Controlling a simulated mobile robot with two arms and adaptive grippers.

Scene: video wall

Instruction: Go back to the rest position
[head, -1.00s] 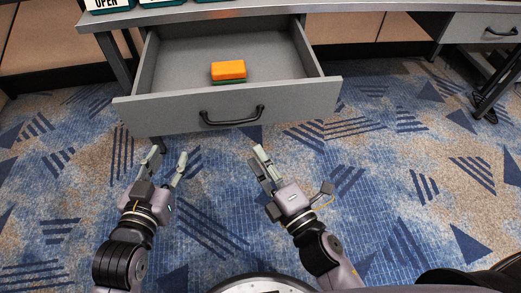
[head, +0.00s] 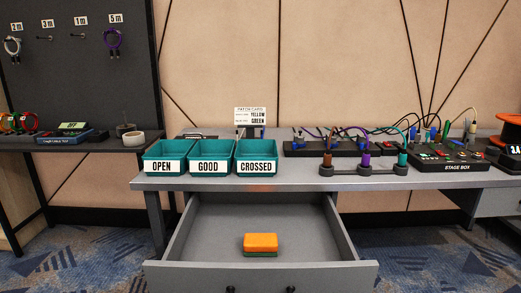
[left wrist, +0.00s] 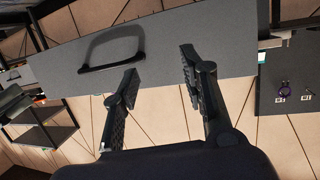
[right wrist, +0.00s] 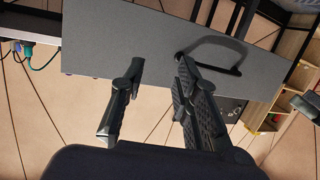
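My left gripper (left wrist: 159,72) shows in the left wrist view with its two fingers apart and nothing between them. My right gripper (right wrist: 158,72) shows in the right wrist view, also open and empty. Neither gripper is in the head view. The grey drawer (head: 202,240) under the bench is pulled out, with an orange and green sponge-like block (head: 260,243) in it. The drawer's front panel with its dark handle shows beyond the fingers in the left wrist view (left wrist: 200,35) and the right wrist view (right wrist: 120,45). Both grippers appear clear of the handle.
The bench top (head: 300,180) carries three teal bins marked OPEN (head: 161,167), GOOD (head: 208,167) and CROSSED (head: 257,168). A stage box (head: 452,157) and cables stand at right. A pegboard with cables (head: 80,60) stands at left. Carpet shows on both sides of the drawer.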

